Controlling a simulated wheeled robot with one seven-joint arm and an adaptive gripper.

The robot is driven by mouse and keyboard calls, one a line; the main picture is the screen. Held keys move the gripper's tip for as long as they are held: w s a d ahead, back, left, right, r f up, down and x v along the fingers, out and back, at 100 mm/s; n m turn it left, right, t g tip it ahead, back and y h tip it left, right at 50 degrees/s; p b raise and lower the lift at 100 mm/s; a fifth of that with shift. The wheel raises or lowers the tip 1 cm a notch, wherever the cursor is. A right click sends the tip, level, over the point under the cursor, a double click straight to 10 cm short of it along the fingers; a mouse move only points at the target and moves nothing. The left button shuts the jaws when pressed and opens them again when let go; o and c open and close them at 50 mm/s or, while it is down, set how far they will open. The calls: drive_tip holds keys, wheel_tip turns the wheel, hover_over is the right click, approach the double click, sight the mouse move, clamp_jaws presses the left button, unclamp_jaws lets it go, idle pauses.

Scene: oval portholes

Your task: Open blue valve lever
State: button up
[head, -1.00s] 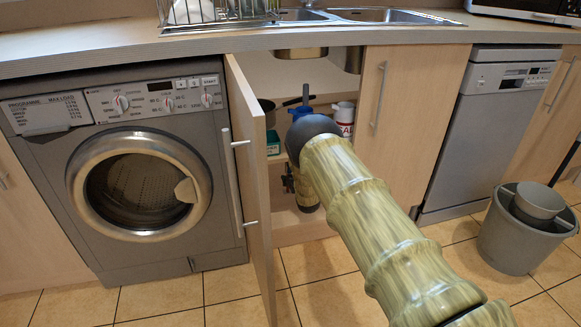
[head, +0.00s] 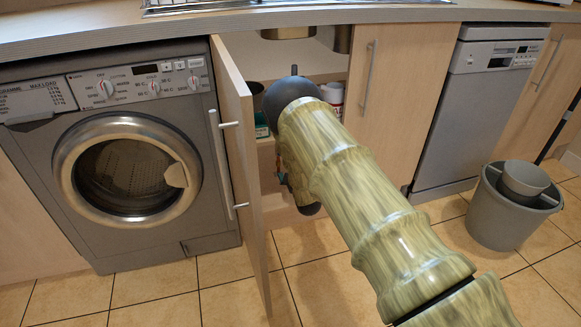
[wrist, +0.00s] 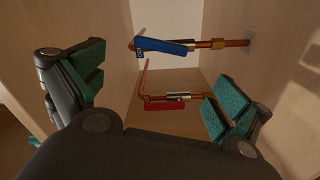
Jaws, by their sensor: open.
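The blue valve lever (wrist: 163,46) shows in the wrist view, lying across a copper pipe near the top middle. A red valve lever (wrist: 165,104) sits below it on another copper pipe. My gripper (wrist: 157,88) is open, with green-padded fingers spread at left and right. The blue lever is ahead of the gap between the fingers, in its upper part, and nothing is held. In the head view my arm reaches into the open cupboard and hides the levers and most of the gripper.
The cupboard door (head: 238,150) stands open left of my arm, beside the washing machine (head: 125,165). A closed door (head: 395,100) is on the right. A white container (head: 332,97) stands inside. A grey bucket (head: 508,205) is on the tiled floor at right.

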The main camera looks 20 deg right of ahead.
drive_tip(key=shift+s, duration=1)
